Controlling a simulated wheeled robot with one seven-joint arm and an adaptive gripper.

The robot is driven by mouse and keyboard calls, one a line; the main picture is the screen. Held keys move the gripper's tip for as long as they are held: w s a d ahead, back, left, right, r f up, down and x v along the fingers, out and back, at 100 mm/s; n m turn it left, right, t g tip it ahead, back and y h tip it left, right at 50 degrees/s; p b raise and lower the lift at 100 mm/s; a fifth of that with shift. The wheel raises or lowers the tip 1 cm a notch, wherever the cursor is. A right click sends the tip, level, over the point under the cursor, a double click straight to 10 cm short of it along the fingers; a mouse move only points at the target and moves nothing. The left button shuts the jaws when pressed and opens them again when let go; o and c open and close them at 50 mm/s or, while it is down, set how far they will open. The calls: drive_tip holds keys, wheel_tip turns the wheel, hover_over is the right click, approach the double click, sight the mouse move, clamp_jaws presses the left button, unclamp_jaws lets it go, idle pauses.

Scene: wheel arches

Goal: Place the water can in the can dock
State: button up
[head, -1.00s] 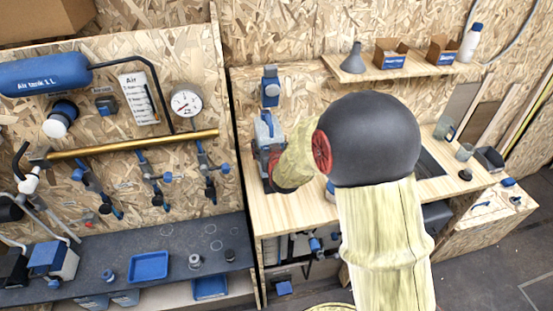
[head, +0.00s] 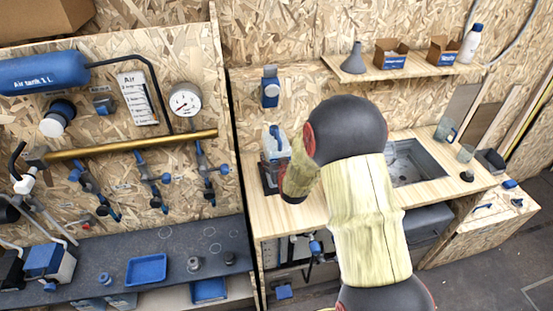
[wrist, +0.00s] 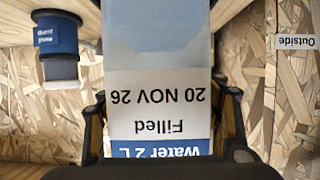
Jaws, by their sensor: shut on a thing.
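The water can (head: 276,141) is a pale, translucent container with a blue top, upright at the left end of the wooden counter. In the wrist view the can (wrist: 160,62) fills the middle, its label upside down. My gripper (wrist: 164,115) is shut on it, one finger on each side. In the head view my arm hides the gripper and part of the can. A dark, box-like shape (head: 268,180) shows at the can's lower left and may be the can dock. I cannot tell whether the can's base touches it.
The counter (head: 315,205) has a sink (head: 408,165) to the right of my arm. A blue-and-white wall unit (head: 270,87) hangs above the can. A shelf (head: 400,68) holds a funnel, boxes and a bottle. The air panel stands left of the counter.

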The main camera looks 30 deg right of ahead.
drive_tip(key=o, duration=1.9)
drive_tip(key=shift+f, duration=0.1)
